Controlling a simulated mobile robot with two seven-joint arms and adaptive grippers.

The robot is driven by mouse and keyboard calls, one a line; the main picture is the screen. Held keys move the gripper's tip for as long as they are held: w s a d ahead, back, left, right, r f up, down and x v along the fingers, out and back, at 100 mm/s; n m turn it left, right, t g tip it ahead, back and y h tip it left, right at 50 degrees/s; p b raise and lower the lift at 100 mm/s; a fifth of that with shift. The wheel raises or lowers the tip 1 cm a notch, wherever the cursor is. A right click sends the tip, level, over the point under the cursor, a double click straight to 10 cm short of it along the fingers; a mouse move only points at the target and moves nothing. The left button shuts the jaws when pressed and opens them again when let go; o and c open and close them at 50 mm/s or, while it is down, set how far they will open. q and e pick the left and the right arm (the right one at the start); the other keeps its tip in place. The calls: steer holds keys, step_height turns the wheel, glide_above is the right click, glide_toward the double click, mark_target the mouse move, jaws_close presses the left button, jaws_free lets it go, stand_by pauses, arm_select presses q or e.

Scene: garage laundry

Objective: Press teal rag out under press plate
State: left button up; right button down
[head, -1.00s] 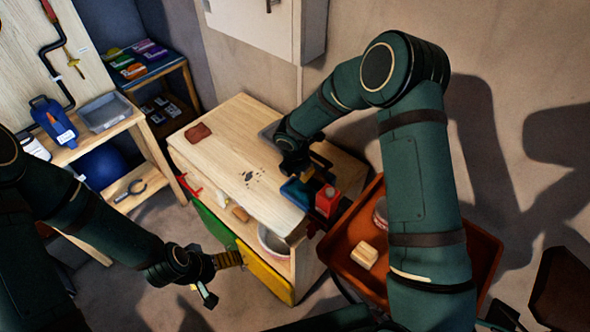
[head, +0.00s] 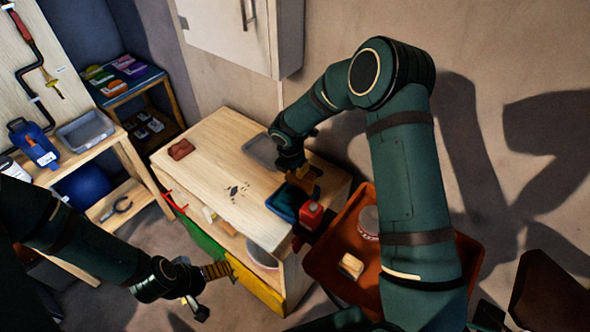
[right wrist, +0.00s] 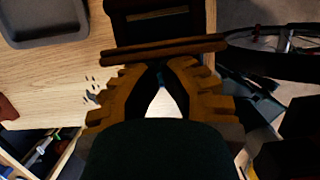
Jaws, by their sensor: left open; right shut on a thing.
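My right gripper (head: 305,183) reaches down over the right end of the wooden bench. In the right wrist view its brown toothed fingers (right wrist: 160,75) are closed together at the tips on a small dark thing, mostly hidden. A brown bar (right wrist: 150,50) crosses just beyond the tips, in front of a dark box-like body (right wrist: 158,22). A teal tray-like thing (head: 284,205) sits at the bench's right front corner; I cannot tell whether the teal rag lies in it. No press plate can be made out clearly. My left gripper (head: 212,290) is open and empty, low before the bench.
A red block (head: 311,214) stands beside the teal thing. A grey tray (head: 262,152) and a reddish-brown cloth-like piece (head: 181,149) lie on the bench, with dark specks between. An orange tray (head: 330,262) holds a tan block (head: 351,265). The bench's left half is mostly clear.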

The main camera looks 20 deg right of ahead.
steer(key=shift+w+d+r, duration=0.25)
steer(key=shift+d, duration=0.2)
stand_by(1.2)
steer(key=shift+a+r, duration=0.15)
steer(key=shift+r, duration=0.45)
steer(key=v, duration=1)
steer(key=shift+s+a+r, duration=0.25)
steer(key=shift+s+a, duration=0.05)
steer(key=shift+a, duration=0.2)
